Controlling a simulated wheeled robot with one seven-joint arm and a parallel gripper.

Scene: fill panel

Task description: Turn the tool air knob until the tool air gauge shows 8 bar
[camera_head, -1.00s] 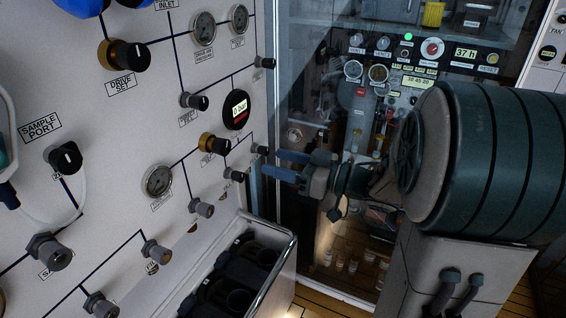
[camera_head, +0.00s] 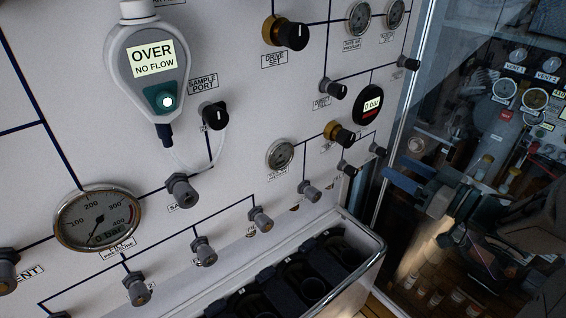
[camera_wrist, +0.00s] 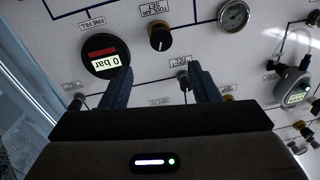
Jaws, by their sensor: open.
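The tool air knob is black with a brass collar (camera_wrist: 160,36), labelled TOOL AIR SET in the wrist view. It also shows on the panel in the head view (camera_head: 340,134). A small round dial (camera_wrist: 233,15) beside it, also in the head view (camera_head: 280,153), looks like the tool air gauge; its needle is too small to read. My gripper (camera_wrist: 159,72) is open and empty, its fingers spread toward the panel, with the knob seen beyond the gap between them. In the head view my gripper (camera_head: 394,170) is to the right of the knob and lower, apart from it.
A digital gauge (camera_head: 368,105) reading 0 bar sits above the knob; several small valves surround it. A meter (camera_head: 149,62) reading OVER NO FLOW hangs at upper left. A metal-rimmed bin (camera_head: 372,238) juts out below the panel. A glass-fronted cabinet stands at right.

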